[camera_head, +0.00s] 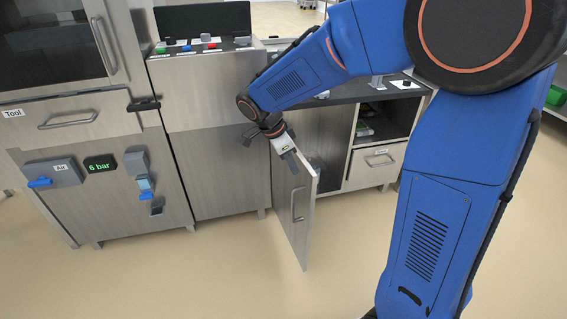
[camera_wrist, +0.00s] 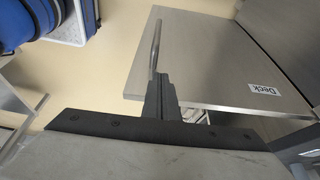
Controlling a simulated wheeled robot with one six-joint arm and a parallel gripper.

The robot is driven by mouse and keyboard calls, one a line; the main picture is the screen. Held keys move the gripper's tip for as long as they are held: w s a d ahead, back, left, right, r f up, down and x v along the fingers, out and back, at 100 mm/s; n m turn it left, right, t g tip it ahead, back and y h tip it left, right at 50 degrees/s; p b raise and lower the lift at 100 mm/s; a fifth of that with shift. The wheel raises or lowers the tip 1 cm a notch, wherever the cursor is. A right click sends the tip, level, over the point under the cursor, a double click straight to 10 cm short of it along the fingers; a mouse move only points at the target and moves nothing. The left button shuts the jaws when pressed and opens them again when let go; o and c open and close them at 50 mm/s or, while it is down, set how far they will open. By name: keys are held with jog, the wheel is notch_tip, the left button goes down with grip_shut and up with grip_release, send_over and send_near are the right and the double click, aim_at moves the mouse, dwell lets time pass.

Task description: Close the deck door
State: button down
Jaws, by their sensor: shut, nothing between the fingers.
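The deck door (camera_head: 285,208) is a grey metal panel that stands swung open, jutting out from the cabinet under the dark counter. Its bar handle (camera_head: 298,204) is on the face turned to the left. In the wrist view the door (camera_wrist: 205,55) carries a "Deck" label, and its handle (camera_wrist: 155,45) stands out at the left edge. My gripper (camera_head: 291,163) is shut and empty by the door's upper part. In the wrist view its fingers (camera_wrist: 157,85) are close to the door's edge near the handle. I cannot tell whether they touch.
The open cabinet shelf (camera_head: 386,125) and a drawer (camera_head: 378,160) are right of the door. The sealer's control box (camera_head: 205,85) and the Air switch panel (camera_head: 52,174) stand to the left. The floor (camera_head: 200,280) in front is clear.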

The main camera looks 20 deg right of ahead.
jog(key=shift+d, duration=0.75)
jog(key=shift+d, duration=0.1)
jog(key=shift+d, duration=0.45)
jog(key=w+d+n+t+y, duration=0.1)
jog(key=w+d+n, duration=0.3)
jog(key=d, duration=0.6)
jog(key=w+d+n+t, duration=0.2)
jog(key=w+d+n, duration=0.15)
jog(key=d, duration=0.75)
jog(key=w+d+n+y, duration=0.1)
jog(key=w+d+n, duration=0.2)
jog(key=w+d, duration=0.3)
jog(key=w+d+n+y, duration=0.1)
jog(key=w+d+n, duration=0.2)
jog(key=w, duration=1.2)
jog(key=shift+d+t, duration=0.4)
jog(key=shift+d, duration=1.45)
jog(key=shift+w+n, duration=0.1)
jog(key=shift+n, duration=0.15)
